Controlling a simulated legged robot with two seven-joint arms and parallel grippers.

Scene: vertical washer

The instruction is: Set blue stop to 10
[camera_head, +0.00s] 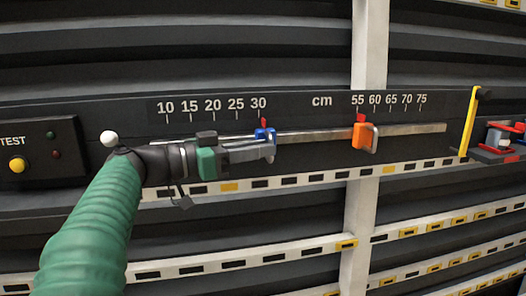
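The blue stop (264,136) sits on a horizontal metal rail (320,134), with its red pointer (263,123) just right of the 30 mark. The number 10 (166,107) stands at the left end of the printed scale. My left gripper (264,151) reaches in from the left along the rail, its fingers at the blue stop. The fingers overlap the stop's lower part, and I cannot tell whether they are closed on it. My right gripper is not in view.
An orange stop (360,137) with a red pointer sits near 55 on the same rail. A panel with a yellow button (17,165) and a white knob (109,139) are at the left. A yellow upright (468,122) and a red-and-blue device (500,140) are at the right.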

